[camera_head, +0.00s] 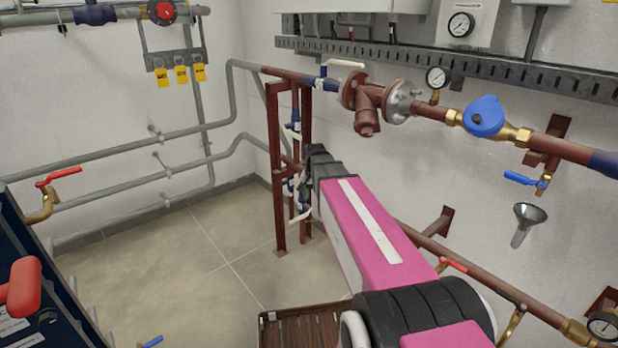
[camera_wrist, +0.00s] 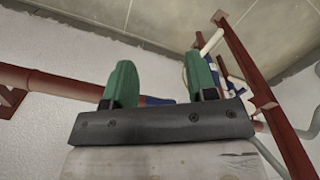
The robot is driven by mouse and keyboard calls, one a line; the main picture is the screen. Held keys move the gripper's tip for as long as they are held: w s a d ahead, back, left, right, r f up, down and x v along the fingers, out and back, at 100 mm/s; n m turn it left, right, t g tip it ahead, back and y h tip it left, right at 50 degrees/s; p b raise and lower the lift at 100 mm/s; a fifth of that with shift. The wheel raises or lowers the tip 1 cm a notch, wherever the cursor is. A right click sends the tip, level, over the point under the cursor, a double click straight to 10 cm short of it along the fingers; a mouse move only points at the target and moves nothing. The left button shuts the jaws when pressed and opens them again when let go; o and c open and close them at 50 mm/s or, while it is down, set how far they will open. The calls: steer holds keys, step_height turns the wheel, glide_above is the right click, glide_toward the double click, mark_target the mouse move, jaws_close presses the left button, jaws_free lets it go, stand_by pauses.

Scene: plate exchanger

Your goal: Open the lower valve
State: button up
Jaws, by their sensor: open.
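My gripper (camera_wrist: 161,82) has two green fingers set wide apart, with nothing between them. In the head view its fingertips are hidden beyond my arm, near the red-brown pipe stand (camera_head: 275,160). Valves with blue parts and white levers are grouped low on this stand; a white lever (camera_head: 301,215) shows there, partly covered by my arm. In the wrist view a blue fitting (camera_wrist: 158,100) ends a red-brown pipe (camera_wrist: 60,86) behind the fingers, partly hidden. A white lever (camera_wrist: 211,42) shows beyond the right finger. I cannot tell which way the lower valve is turned.
An upper pipe along the wall carries a white-levered valve (camera_head: 325,84), a flanged strainer (camera_head: 368,100) and a blue meter (camera_head: 484,116). A lower pipe with a red lever (camera_head: 453,266) runs right of my arm. The tiled floor (camera_head: 190,265) left of the stand is mostly clear.

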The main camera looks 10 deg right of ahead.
steer(key=w+r+m, duration=0.5)
steer(key=w+r, duration=0.8)
steer(key=r, duration=0.1)
steer(key=f, duration=1.1)
steer(key=shift+s+a+f, duration=0.1)
steer(key=shift+s, duration=0.15)
steer(key=shift+n, duration=0.3)
jaws_close()
